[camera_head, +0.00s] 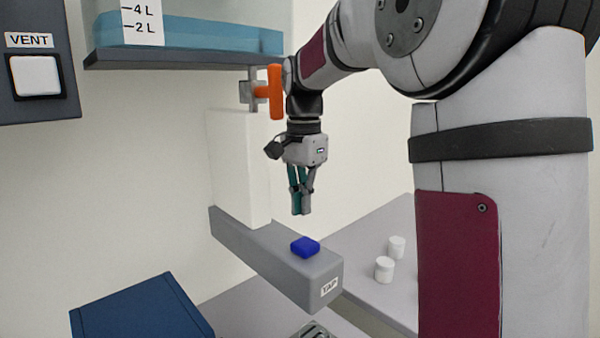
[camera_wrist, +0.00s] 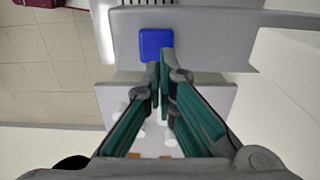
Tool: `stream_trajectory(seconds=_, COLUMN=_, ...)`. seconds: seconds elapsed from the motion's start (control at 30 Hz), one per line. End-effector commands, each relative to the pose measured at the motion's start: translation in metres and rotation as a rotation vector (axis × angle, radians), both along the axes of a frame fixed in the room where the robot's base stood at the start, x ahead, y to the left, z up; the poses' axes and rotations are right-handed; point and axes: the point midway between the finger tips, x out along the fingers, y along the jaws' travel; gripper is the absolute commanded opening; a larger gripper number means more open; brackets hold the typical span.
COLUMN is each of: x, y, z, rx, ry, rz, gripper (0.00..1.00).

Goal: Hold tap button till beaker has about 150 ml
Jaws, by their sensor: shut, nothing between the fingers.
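The blue tap button (camera_head: 305,246) sits on top of the grey tap arm (camera_head: 275,262), which carries a "TAP" label at its front end. My gripper (camera_head: 301,212) is shut and empty, pointing down, with its fingertips a little above the button and apart from it. In the wrist view the button (camera_wrist: 156,44) shows just beyond my fingertips (camera_wrist: 159,68). No beaker can be made out in either view, so its water level cannot be read.
An orange valve handle (camera_head: 275,91) hangs below a shelf with a water tank (camera_head: 200,35), close to my arm. A "VENT" button (camera_head: 36,76) is at left. Two white cups (camera_head: 384,270) stand on the side table. A dark blue box (camera_head: 140,312) is at lower left.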

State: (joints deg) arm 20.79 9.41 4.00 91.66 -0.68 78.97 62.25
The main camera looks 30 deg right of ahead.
Motion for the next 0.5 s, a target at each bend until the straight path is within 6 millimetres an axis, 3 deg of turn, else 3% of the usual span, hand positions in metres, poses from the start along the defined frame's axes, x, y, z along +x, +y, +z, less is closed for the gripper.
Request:
stream_trajectory(seconds=0.2, x=0.002, y=0.001, z=0.038, rx=-0.001, ry=-0.004, rz=0.001, gripper=0.00)
stream_trajectory(seconds=0.5, x=0.001, y=0.001, z=0.061, rx=0.000, ry=-0.001, rz=0.001, gripper=0.00)
